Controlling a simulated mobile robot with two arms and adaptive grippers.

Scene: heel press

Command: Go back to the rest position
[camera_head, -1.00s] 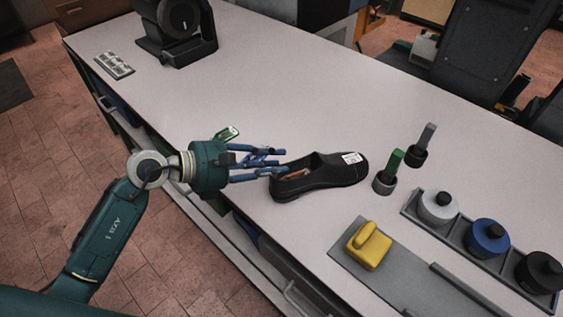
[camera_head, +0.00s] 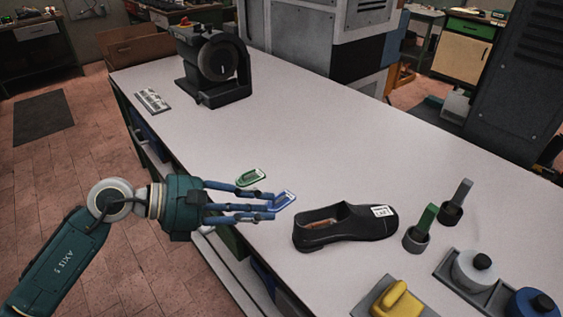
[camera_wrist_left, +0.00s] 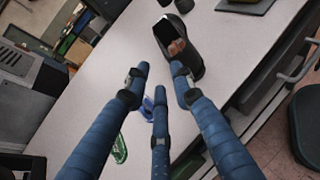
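My left gripper (camera_head: 245,206) has its three blue fingers spread and empty, left of the shoe and apart from it. The black shoe (camera_head: 365,226) lies on the light bench (camera_head: 290,140) with a white label on its toe. Something brown shows in its opening. In the left wrist view, the shoe (camera_wrist_left: 191,65) is beyond the spread fingertips (camera_wrist_left: 160,80). A blue flat piece (camera_head: 283,200) and a green flat piece (camera_head: 250,177) lie on the bench by the fingers. The fingers partly cover the blue one. My right gripper is not in view.
Two holders with upright tools (camera_head: 416,239) stand right of the shoe. A yellow handled block (camera_head: 401,301) and a tray of round jars (camera_head: 447,269) are at the front right. A black machine (camera_head: 212,68) stands at the back left. The middle of the bench is clear.

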